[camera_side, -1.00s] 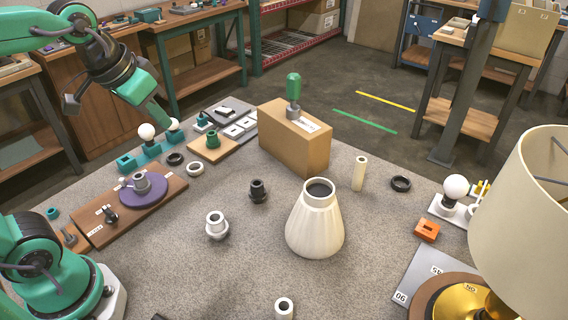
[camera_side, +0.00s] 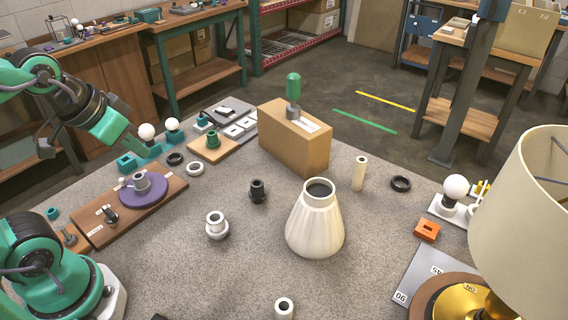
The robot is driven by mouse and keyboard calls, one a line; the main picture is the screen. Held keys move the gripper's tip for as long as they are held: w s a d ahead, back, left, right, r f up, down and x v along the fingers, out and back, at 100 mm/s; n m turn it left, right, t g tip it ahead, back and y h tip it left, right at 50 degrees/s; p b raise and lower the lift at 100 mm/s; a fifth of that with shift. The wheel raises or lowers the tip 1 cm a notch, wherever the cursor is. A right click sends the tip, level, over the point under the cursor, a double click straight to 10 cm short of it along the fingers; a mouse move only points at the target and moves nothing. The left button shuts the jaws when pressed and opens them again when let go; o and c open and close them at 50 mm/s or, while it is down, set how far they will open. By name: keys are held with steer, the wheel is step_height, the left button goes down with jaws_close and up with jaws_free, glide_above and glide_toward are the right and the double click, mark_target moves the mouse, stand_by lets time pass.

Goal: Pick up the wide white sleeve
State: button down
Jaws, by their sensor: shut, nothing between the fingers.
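Several pale parts could be the wide white sleeve, and I cannot tell for certain which it is. A short white tube (camera_side: 284,308) stands at the bottom edge, partly cut off. A white flanged collar (camera_side: 217,226) sits left of centre on the grey table. A taller, slim cream tube (camera_side: 359,173) stands upright right of the cardboard box. My gripper (camera_side: 138,150) is at the upper left, beside the teal bulb holders, pointing down and right. Its fingers are shut and empty, away from all these parts.
A ribbed cream vase-shaped body (camera_side: 315,222) stands mid-table. A black collar (camera_side: 258,191) is nearby. The cardboard box (camera_side: 295,140) stands at the back. A wooden board (camera_side: 130,206) with a purple disc lies left. A lampshade (camera_side: 525,220) blocks the right. Front-centre table is mostly clear.

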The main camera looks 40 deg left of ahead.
steer(key=c, duration=2.1)
jaws_free()
steer(key=o, duration=1.1)
steer(key=n+g, duration=0.1)
steer(key=g, duration=0.4)
glide_above(283, 306)
steer(key=f, duration=1.5)
steer(key=shift+w+a+f, duration=0.1)
steer(key=shift+w+a, duration=0.1)
steer(key=shift+a, duration=0.15)
steer(key=shift+s+d+f+g, duration=0.25)
steer(key=shift+d+f+g, duration=0.05)
steer(key=shift+d, duration=0.05)
steer(key=shift+f, duration=1.3)
